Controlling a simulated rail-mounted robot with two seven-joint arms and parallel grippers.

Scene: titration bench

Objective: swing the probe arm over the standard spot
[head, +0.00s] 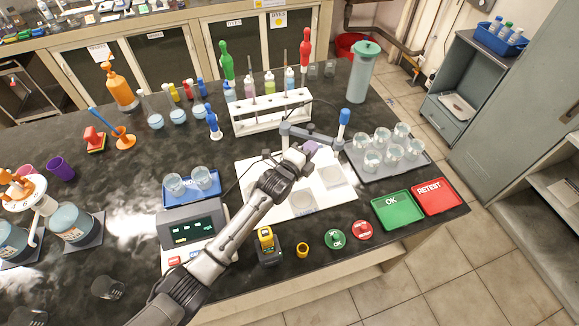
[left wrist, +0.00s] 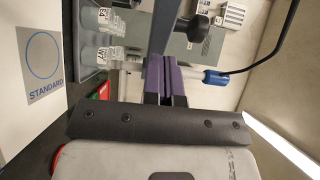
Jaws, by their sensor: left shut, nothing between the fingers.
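The probe arm (head: 315,137) is a grey-blue bar above the back of the white mat (head: 252,178). A blue-capped probe (head: 344,118) stands upright at its right end. My left gripper (head: 311,147), with purple fingers, is shut and empty at the front side of the bar. In the left wrist view the fingers (left wrist: 166,80) overlap the bar (left wrist: 166,25) and the probe (left wrist: 215,77); I cannot tell whether they touch. The standard spot (left wrist: 42,55), a grey square with a blue ring, shows there at the left, away from the probe. My right gripper is out of view.
A tray of beakers (head: 408,165) stands right of the probe. A white rack of bottles (head: 270,115) stands behind the mat. The meter (head: 192,228) is at the left. The green OK tray (head: 397,211) and red RETEST tray (head: 437,196) lie at the right front.

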